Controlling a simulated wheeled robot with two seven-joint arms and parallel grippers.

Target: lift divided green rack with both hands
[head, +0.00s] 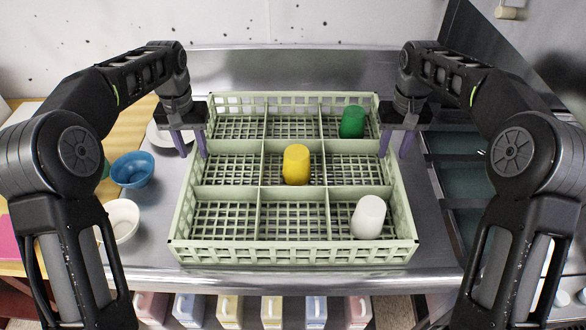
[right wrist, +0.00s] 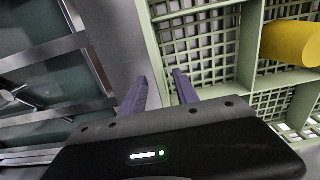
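The divided green rack (head: 290,252) is pale green with a lattice floor and several compartments. It sits on the steel counter. A green cup (head: 352,121) is in its back right compartment, a yellow cup (head: 296,165) in the centre one, a white cup (head: 368,217) in the front right one. My left gripper (head: 191,146) is open at the rack's left wall, one finger on each side of it. My right gripper (head: 395,146) is open at the right wall. In the right wrist view the rim (right wrist: 155,50) runs between its fingers (right wrist: 160,82), with a visible gap.
A blue bowl (head: 132,169), a white bowl (head: 121,220) and white plates (head: 157,137) stand left of the rack. Several coloured jugs (head: 272,310) are below the counter's front edge. Recessed dark panels (head: 466,180) lie to the right. A wall rises behind.

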